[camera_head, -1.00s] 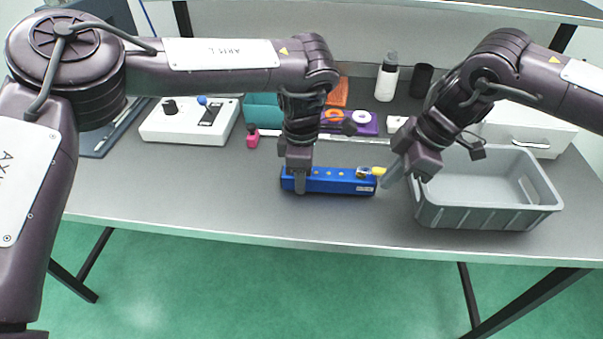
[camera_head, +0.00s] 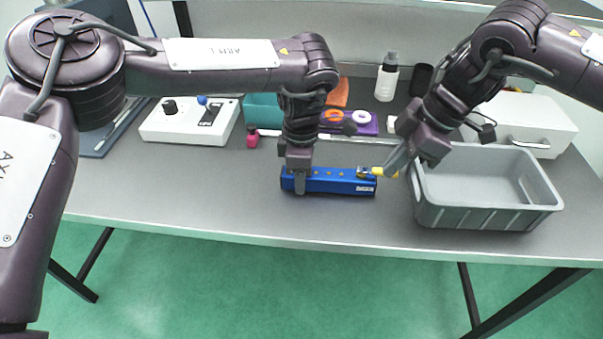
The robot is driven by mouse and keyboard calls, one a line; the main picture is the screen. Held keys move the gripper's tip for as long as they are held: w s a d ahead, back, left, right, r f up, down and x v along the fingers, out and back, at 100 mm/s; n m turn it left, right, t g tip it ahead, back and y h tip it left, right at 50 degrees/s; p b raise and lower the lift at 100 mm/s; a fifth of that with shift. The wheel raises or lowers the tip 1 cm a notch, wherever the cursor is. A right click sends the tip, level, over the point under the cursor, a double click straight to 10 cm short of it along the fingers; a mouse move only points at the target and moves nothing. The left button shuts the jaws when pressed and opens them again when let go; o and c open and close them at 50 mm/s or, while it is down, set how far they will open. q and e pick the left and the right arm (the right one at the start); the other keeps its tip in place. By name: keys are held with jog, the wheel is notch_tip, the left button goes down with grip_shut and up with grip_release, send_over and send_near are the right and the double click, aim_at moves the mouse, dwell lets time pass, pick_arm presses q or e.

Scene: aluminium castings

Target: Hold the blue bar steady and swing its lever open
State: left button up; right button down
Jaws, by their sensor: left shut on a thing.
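The blue bar (camera_head: 340,182) lies on the grey table, its long side running left to right. A yellow-tipped lever (camera_head: 386,172) on a metal mount sticks out to the right past the bar's right end. My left gripper (camera_head: 299,182) is shut on the bar near its left end, with a finger down its front face. My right gripper (camera_head: 397,161) is just above and beside the lever's yellow tip, pointing down and left. Whether it touches the lever, and whether its fingers are apart, I cannot tell.
A grey crate (camera_head: 480,218) stands close right of the lever, under my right arm.

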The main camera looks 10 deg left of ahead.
pick_arm(q)
jog(key=o, duration=1.2)
jog(key=shift+r, duration=0.1)
